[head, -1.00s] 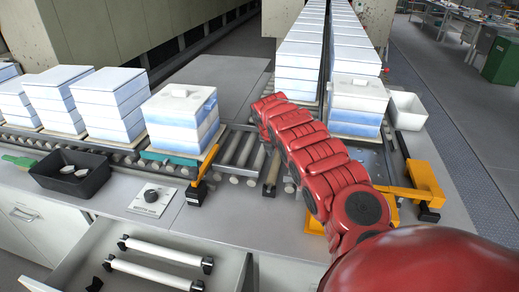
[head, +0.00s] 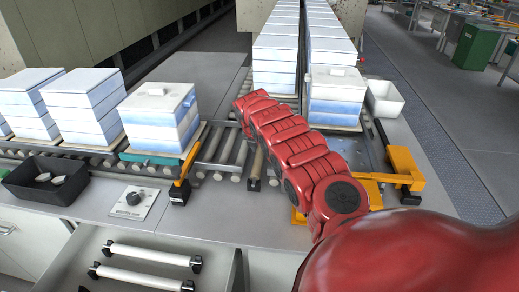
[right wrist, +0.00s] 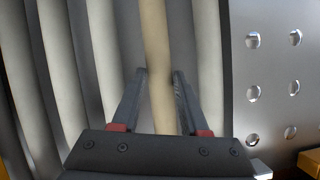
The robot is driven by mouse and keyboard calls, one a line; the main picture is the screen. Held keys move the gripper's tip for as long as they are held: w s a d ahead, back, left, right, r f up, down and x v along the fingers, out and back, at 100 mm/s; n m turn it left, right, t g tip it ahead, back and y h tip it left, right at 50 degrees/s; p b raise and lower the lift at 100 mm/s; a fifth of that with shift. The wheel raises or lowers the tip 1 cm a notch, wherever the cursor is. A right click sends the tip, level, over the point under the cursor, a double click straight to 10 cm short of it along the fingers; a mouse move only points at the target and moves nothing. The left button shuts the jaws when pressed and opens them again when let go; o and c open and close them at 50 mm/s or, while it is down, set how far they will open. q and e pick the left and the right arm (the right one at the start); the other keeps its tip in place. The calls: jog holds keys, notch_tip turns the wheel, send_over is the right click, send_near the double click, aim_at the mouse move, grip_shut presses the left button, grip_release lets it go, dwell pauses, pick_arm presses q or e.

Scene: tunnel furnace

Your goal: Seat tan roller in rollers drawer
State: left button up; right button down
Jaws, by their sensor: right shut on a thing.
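The tan roller (right wrist: 156,40) lies among paler grey rollers in the right wrist view. My right gripper (right wrist: 159,76) has its two dark fingers on either side of it, shut on it. In the head view a tan roller end (head: 257,163) shows just left of my red right arm, which hides the gripper. The rollers drawer (head: 233,272) is open at the lower left, with white black-ended rollers (head: 150,254) lying in it. My left gripper is out of view.
Stacks of blue-white boxes (head: 160,115) stand on the roller conveyor left and behind my arm. A black tray (head: 45,180), a knob panel (head: 135,202) and an orange bracket (head: 180,188) sit on the counter above the drawer. A white bin (head: 385,100) stands right.

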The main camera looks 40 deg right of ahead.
aim_at(259, 150)
jog(key=shift+r+p, duration=2.95)
jog(key=shift+r, duration=1.6)
